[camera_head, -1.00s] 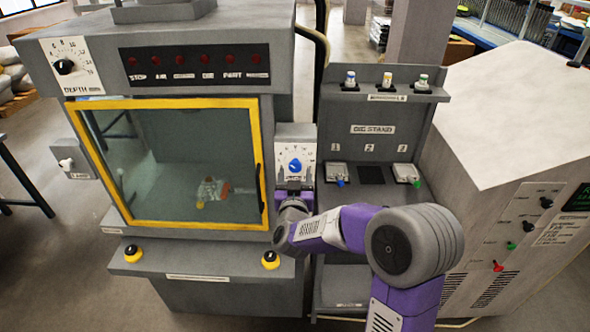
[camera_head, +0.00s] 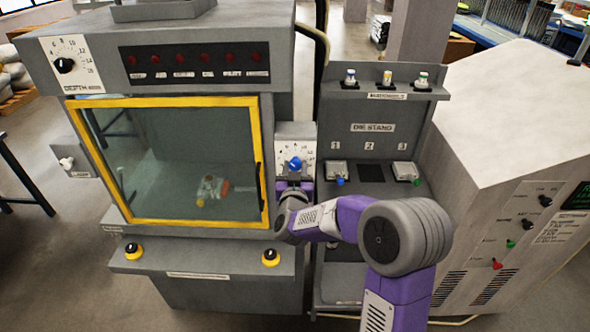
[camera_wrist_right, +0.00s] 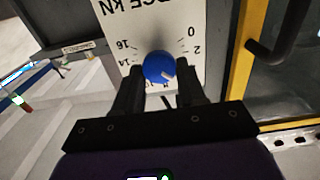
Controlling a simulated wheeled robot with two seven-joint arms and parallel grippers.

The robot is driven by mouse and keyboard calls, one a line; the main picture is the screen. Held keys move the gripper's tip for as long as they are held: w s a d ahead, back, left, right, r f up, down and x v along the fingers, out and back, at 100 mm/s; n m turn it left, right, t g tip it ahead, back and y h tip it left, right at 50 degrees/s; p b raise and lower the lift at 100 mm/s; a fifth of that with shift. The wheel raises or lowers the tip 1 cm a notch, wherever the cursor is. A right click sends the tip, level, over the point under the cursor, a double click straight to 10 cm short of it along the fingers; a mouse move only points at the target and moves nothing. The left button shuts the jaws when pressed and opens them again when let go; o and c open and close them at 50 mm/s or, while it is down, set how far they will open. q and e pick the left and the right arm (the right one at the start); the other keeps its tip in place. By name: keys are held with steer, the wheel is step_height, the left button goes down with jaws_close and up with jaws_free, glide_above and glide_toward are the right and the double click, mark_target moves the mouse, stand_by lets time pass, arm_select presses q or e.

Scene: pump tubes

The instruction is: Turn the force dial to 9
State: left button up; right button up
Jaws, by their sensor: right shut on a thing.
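The force dial is a blue round knob (camera_head: 295,163) on a small white scale plate (camera_head: 283,133), right of the yellow-framed door. In the right wrist view the blue knob (camera_wrist_right: 158,68) shows up close, against the plate with upside-down print. Its white mark points down and a little right in that view, toward the numbers partly hidden by the fingers. My right gripper (camera_wrist_right: 158,88) is shut on the knob, one finger on each side. It also shows in the head view (camera_head: 294,180), just below the knob. My left gripper is out of view.
The yellow door frame (camera_head: 256,120) and its dark handle (camera_wrist_right: 290,30) stand close beside the dial. The die stand (camera_head: 372,150) is to its right. A ledge with yellow-ringed buttons (camera_head: 270,257) lies below left. A depth dial (camera_head: 64,65) is at upper left.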

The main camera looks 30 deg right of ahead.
steer(key=shift+f+m+b, duration=0.15)
steer(key=shift+m+b, duration=0.55)
steer(key=shift+b, duration=0.25)
steer(key=m+b, duration=0.6)
steer(key=b, duration=0.1)
steer(key=shift+d+f+m+b, duration=0.1)
steer(key=shift+m+b, duration=0.25)
steer(key=shift+m, duration=0.05)
steer(key=shift+m+b, duration=1.6)
steer(key=shift+m, duration=0.3)
steer(key=o, duration=1)
steer(key=shift+s, duration=0.1)
steer(key=shift+o, duration=0.2)
steer(key=v, duration=0.7)
steer(key=shift+s, duration=0.2)
